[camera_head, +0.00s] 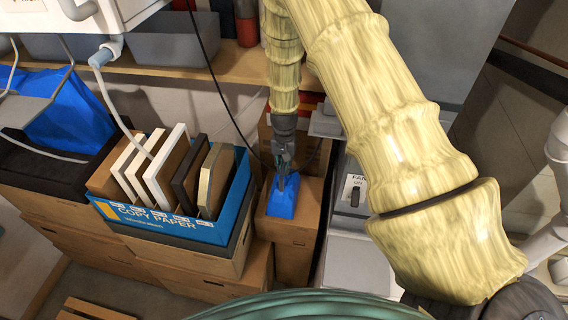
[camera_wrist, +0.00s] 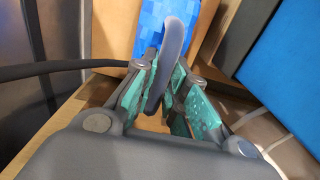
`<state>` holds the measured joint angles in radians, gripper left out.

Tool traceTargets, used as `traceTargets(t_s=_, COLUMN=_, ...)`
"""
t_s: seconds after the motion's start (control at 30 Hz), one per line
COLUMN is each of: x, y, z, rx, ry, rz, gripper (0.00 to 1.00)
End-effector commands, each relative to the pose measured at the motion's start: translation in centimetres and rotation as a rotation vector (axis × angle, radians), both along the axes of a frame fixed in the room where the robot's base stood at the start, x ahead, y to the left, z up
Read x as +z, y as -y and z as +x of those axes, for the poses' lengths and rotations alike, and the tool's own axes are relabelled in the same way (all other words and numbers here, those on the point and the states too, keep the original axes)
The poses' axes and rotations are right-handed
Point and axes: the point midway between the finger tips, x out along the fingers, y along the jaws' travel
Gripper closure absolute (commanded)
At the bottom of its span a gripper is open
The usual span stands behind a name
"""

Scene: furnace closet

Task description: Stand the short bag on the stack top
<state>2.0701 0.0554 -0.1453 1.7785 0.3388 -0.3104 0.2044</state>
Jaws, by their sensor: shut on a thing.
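The short bag (camera_head: 283,197) is blue and looks upright, at the top of a narrow stack of brown cardboard boxes (camera_head: 290,232). In the wrist view its blue patterned body (camera_wrist: 165,25) shows beyond a dark grey-blue handle loop (camera_wrist: 174,45). My gripper (camera_head: 284,177) is above the bag. In the wrist view the teal finger pads of my gripper (camera_wrist: 163,88) are on both sides of the handle, shut on it. The bag's underside is hidden, so I cannot tell whether it touches the box top.
Left of the stack stands a blue copy-paper box (camera_head: 165,223) holding several upright framed panels. A grey unit with a fan switch (camera_head: 354,190) stands close on the right. A black cable (camera_head: 222,95) hangs near my arm. A shelf (camera_head: 235,68) runs behind.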

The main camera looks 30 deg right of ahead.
Motion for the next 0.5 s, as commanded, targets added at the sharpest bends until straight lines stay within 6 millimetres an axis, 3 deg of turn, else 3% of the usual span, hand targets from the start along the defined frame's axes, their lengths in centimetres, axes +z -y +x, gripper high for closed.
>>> traceTargets(t_s=0.37, x=-0.44, y=-0.02, z=0.01, rx=0.0, ry=0.0, rz=0.0, gripper=1.0)
traceTargets(t_s=0.4, x=-0.35, y=-0.02, z=0.02, rx=0.0, ry=0.0, rz=0.0, gripper=0.8)
traceTargets(t_s=0.5, x=-0.34, y=-0.02, z=0.02, rx=0.0, ry=0.0, rz=0.0, gripper=0.64)
